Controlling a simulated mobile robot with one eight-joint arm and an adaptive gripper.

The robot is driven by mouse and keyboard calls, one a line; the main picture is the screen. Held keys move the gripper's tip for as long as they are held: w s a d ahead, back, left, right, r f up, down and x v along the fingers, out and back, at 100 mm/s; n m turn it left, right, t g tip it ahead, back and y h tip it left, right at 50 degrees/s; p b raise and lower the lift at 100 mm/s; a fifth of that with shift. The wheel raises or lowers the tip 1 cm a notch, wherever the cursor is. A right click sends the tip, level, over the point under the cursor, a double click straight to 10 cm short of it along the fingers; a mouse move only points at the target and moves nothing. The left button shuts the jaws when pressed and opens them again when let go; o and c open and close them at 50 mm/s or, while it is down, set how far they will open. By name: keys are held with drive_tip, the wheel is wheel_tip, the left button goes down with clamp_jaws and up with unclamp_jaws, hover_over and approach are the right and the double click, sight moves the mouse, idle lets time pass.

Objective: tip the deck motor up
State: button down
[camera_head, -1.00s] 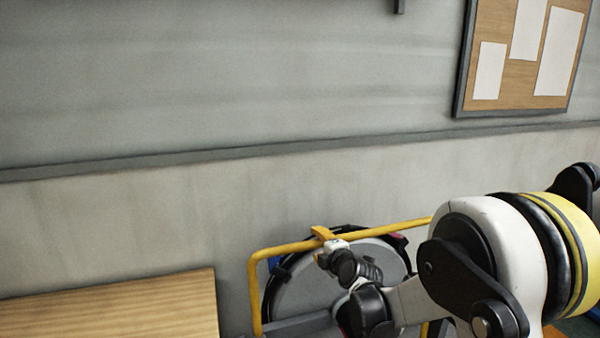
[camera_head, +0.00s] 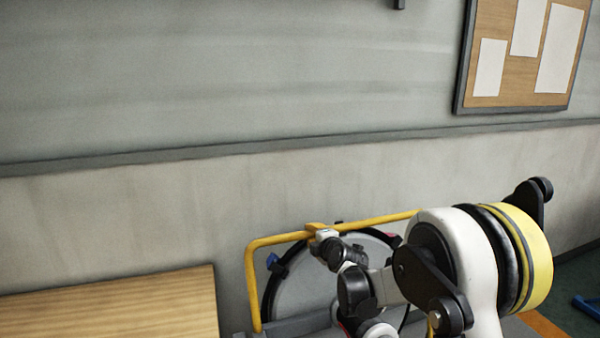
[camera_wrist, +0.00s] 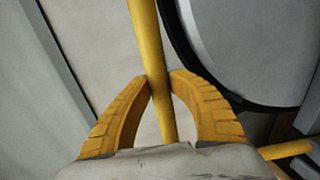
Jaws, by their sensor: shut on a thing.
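A yellow tubular bar (camera_head: 283,236) forms a bent frame at the bottom middle of the head view. Behind it stands a large round grey disc (camera_head: 300,275) with a black rim, which also shows at the upper right of the wrist view (camera_wrist: 262,45). I cannot tell which part is the deck motor. My gripper (camera_head: 318,232) is shut on the bar's top run. In the wrist view its two yellow ribbed fingers (camera_wrist: 161,78) close around the bar (camera_wrist: 147,40) from both sides. My arm hides the disc's lower right.
A wooden tabletop (camera_head: 110,310) lies at the lower left, close to the frame. The grey wall (camera_head: 200,80) is behind, with a rail (camera_head: 300,143) and a notice board (camera_head: 520,50). A blue item (camera_head: 586,306) is on the floor at the far right.

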drive_tip(key=shift+w+a+f, duration=0.2)
drive_tip(key=shift+w, duration=0.35)
drive_tip(key=w+f, duration=0.1)
drive_tip(key=w+b, duration=0.1)
drive_tip(key=w+a+f+b, duration=0.1)
drive_tip(key=shift+w+a+f, duration=0.1)
drive_tip(key=shift+w+f, duration=0.2)
drive_tip(key=shift+w, duration=0.1)
drive_tip(key=c, duration=1.6)
unclamp_jaws()
drive_tip(key=shift+w+a, duration=0.1)
drive_tip(key=shift+w, duration=0.15)
drive_tip(key=o, duration=0.6)
drive_tip(key=shift+s, duration=0.15)
drive_tip(key=shift+p+v, duration=0.55)
drive_tip(key=shift+v, duration=3.9)
drive_tip(key=shift+r, duration=0.1)
